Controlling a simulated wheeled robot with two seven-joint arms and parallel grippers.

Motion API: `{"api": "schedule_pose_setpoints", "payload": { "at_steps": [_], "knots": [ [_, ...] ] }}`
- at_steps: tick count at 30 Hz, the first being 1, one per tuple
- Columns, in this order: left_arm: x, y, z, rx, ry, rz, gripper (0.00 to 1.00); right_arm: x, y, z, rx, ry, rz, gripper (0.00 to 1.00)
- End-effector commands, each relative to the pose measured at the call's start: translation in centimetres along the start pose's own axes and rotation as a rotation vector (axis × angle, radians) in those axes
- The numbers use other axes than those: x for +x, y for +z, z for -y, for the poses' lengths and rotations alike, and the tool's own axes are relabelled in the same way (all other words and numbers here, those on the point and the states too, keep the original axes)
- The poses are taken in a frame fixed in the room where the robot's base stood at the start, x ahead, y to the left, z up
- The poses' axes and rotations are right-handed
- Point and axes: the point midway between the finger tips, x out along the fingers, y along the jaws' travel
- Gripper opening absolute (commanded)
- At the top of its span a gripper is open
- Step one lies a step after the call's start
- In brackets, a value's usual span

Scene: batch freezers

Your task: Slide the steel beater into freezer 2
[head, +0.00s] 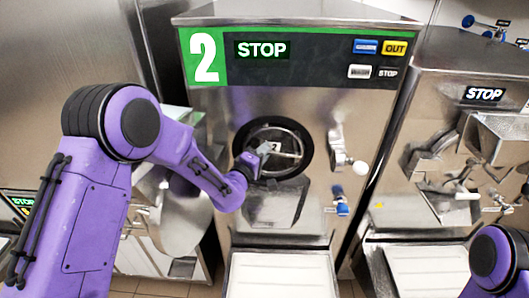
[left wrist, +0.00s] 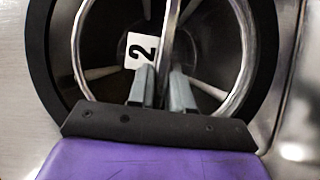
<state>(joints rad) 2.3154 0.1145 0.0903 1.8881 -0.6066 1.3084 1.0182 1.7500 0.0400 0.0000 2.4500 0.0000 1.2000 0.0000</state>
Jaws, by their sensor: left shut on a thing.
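Freezer 2 (head: 300,105) has a green panel with a white 2 and a lit STOP. Its round opening has a black rim (head: 305,135). The steel beater (head: 288,154), with a ring and crossing bars, is in line with the opening. In the left wrist view its ring (left wrist: 240,35) lies within the black rim; how deep it sits I cannot tell. My left gripper (head: 264,148) is at the opening, shut on a beater bar between its fingers (left wrist: 160,92). A white tag with a 2 (left wrist: 141,50) shows behind the bar. My right gripper is out of view.
A white-knobbed lever (head: 345,160) and a blue-handled part (head: 340,203) are right of the opening. A steel chute (head: 280,203) and a pale tray (head: 280,275) are below. Another freezer (head: 450,85) stands close on the right.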

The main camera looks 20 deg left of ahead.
Motion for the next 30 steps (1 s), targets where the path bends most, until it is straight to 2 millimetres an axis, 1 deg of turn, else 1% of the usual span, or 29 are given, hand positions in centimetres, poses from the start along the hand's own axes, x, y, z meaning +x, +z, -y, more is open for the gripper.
{"api": "schedule_pose_setpoints", "payload": {
  "at_steps": [1,2,3,4,16,20,23,30],
  "knots": [
    [0.0,0.0,-0.1,0.0,0.002,-0.001,0.23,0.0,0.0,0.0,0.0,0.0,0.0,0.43],
    [0.0,0.0,-0.1,0.0,0.002,-0.001,0.32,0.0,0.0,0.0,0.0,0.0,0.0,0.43],
    [0.0,0.0,-0.1,0.0,0.002,-0.001,0.45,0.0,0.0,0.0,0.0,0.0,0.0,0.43],
    [0.0,0.0,-0.1,0.0,0.002,-0.001,0.49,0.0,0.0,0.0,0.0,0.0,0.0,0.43],
    [0.0,0.0,0.0,0.001,-0.001,0.0,0.49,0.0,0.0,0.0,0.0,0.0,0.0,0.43],
    [0.0,-0.2,-1.2,0.002,0.0,0.0,0.49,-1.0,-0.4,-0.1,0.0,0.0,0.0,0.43],
    [-1.4,0.7,-0.9,0.001,-0.003,0.003,0.49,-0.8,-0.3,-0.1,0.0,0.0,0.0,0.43],
    [-6.5,3.3,-1.2,0.002,-0.003,0.003,0.49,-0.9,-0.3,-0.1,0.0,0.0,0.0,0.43]
  ]
}}
